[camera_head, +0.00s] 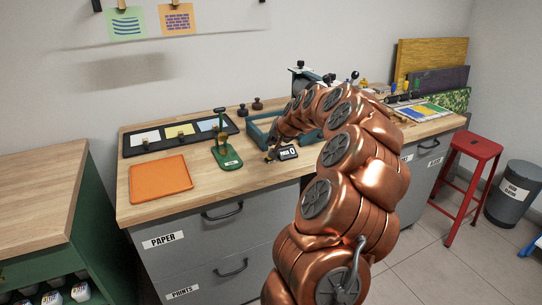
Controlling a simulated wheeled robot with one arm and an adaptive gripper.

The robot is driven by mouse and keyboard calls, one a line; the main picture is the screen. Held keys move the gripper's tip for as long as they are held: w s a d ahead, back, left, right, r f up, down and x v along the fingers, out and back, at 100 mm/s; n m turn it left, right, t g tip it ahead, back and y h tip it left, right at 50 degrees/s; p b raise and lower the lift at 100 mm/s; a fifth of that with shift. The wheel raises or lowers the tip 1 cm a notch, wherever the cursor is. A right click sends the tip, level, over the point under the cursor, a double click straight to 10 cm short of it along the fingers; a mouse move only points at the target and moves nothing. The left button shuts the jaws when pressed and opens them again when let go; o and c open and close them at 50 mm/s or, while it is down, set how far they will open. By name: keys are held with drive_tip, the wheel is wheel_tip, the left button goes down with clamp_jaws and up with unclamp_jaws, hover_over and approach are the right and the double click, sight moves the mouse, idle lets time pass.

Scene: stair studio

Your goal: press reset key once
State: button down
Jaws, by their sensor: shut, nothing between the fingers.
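A small dark counter (288,153) with a white display that seems to read 0 lies on the wooden worktop. Its reset key is too small to make out. My copper-coloured arm arches over from the lower right. My gripper (269,157) is shut and empty, pointing down at the left end of the counter. I cannot tell whether its tips touch the counter, and my arm hides the area to the right.
A green hand press (226,154) stands left of the counter. An orange tray (160,179) and a black tray with coloured cards (136,148) lie farther left. A blue frame (258,133) sits behind the counter. A red stool (470,165) stands on the right.

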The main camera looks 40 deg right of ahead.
drive_tip(key=shift+r, duration=1.2)
drive_tip(key=shift+w+a+r, duration=0.1)
drive_tip(key=shift+w+a, duration=0.05)
drive_tip(key=shift+a, duration=0.25)
drive_tip(key=a+r+n+g+y+p, duration=0.1)
drive_tip(key=a+r+n+y+p, duration=0.2)
drive_tip(key=a, duration=1.3)
drive_tip(key=s+a+r+n+g+y+p, duration=0.15)
drive_tip(key=s+a, duration=0.25)
drive_tip(key=a, duration=0.5)
drive_tip(key=s+a+n+g, duration=0.2)
drive_tip(key=s+a+n, duration=0.15)
drive_tip(key=a, duration=0.45)
drive_tip(key=s+a+f+n+g+h+p, duration=0.1)
drive_tip(key=s+a, duration=0.4)
drive_tip(key=s, duration=1)
drive_tip(key=s+a+f+n+g+h+p, duration=0.1)
drive_tip(key=s+a+g, duration=0.3)
drive_tip(key=s, duration=1.2)
drive_tip(key=shift+a+f+n+g+p, duration=0.25)
drive_tip(key=shift+a+n+g+p, duration=0.15)
drive_tip(key=shift+n+g+p, duration=0.4)
